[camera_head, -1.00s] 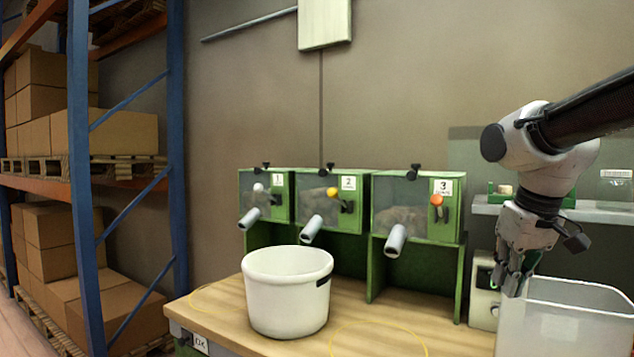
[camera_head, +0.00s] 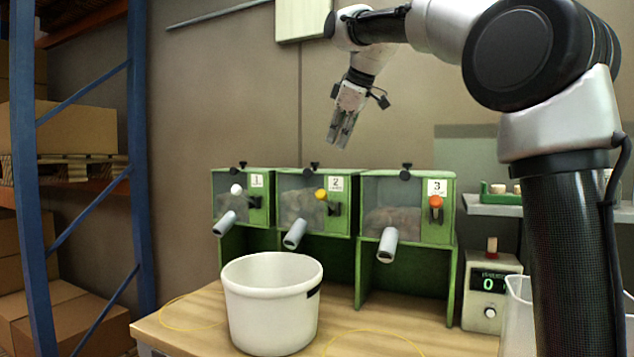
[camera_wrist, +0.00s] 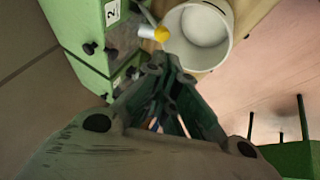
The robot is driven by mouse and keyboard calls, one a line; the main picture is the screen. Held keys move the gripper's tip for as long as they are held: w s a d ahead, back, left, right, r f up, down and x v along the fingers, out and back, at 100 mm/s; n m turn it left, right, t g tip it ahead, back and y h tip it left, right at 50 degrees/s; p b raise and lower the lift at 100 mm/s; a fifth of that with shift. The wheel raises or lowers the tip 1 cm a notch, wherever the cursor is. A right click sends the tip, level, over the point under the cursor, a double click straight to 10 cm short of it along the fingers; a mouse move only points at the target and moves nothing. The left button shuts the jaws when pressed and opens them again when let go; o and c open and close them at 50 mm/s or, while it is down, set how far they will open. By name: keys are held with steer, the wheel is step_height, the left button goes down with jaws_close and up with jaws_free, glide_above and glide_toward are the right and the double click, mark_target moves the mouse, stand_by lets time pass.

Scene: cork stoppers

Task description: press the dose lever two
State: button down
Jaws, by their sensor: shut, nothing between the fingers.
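Dispenser two (camera_head: 318,215) is the middle green box of three, with a label "2" and a clear front. Its dose lever has a yellow knob (camera_head: 321,194) at the front. The yellow knob also shows in the wrist view (camera_wrist: 161,34), beyond my fingertips. My gripper (camera_head: 336,145) is shut and empty, pointing down in the air above dispensers two and three, touching nothing. In the wrist view the closed fingers (camera_wrist: 158,64) appear just below the knob in the picture, apart from it.
A white bucket (camera_head: 270,310) stands on the wooden table in front of the dispensers. Lever one has a white knob (camera_head: 236,189), lever three an orange knob (camera_head: 436,201). A scale (camera_head: 489,290) reading 0 and a clear bin (camera_head: 515,315) are at right.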

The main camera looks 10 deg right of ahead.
glide_above(327, 200)
steer(key=s+a, duration=0.2)
steer(key=s, duration=0.2)
step_height(327, 200, down, 12)
steer(key=r, duration=0.1)
steer(key=shift+w+a+f, duration=0.2)
steer(key=shift+w+f, duration=0.05)
